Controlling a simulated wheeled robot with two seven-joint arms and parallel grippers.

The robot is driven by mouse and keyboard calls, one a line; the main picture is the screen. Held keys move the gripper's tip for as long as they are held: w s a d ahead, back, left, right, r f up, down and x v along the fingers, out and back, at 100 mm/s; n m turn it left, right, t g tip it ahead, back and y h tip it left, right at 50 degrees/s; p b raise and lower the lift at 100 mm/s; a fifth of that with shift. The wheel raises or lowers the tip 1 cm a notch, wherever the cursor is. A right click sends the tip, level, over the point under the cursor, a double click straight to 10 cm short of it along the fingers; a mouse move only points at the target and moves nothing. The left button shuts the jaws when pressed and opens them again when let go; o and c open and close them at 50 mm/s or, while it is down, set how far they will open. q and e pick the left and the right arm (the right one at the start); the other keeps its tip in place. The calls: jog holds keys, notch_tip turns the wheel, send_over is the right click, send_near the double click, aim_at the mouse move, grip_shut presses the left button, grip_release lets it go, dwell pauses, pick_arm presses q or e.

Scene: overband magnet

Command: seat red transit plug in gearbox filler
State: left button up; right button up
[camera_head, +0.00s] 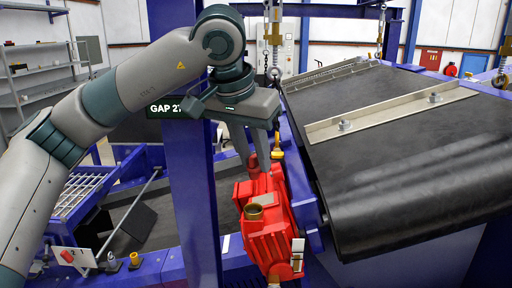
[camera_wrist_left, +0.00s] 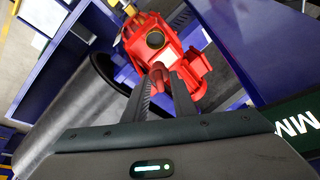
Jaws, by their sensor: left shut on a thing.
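The red gearbox (camera_head: 268,238) hangs at the middle of the head view, beside the blue frame. Its filler (camera_head: 254,212) is a brass-coloured ring with a dark opening on top; the opening also shows in the left wrist view (camera_wrist_left: 155,40). My left gripper (camera_head: 254,162) points down above the gearbox and is shut on the red transit plug (camera_head: 252,160). In the left wrist view the plug (camera_wrist_left: 158,72) shows between the fingertips, apart from the filler opening. Part of the plug is hidden by the fingers. My right gripper is not in view.
A wide black belt (camera_head: 410,150) with a metal cleat (camera_head: 380,112) fills the right side. A blue post (camera_head: 193,190) stands close left of the gearbox.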

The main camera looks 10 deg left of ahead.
pick_arm(q)
jog(key=shift+s+r, duration=0.2)
jog(key=shift+s, duration=0.4)
jog(key=shift+w+f+b, duration=0.3)
jog(key=shift+w, duration=0.05)
jog(key=shift+f, duration=0.25)
jog(key=shift+s+f+b, duration=0.2)
jog(key=shift+f+b, duration=0.65)
jog(key=shift+b, duration=0.05)
jog(key=shift+f+b, duration=1.2)
jog(key=shift+f, duration=0.4)
jog(key=shift+w, duration=0.1)
jog(key=shift+b, duration=0.4)
jog(key=shift+f+b, duration=1.05)
jog(key=shift+f, duration=0.3)
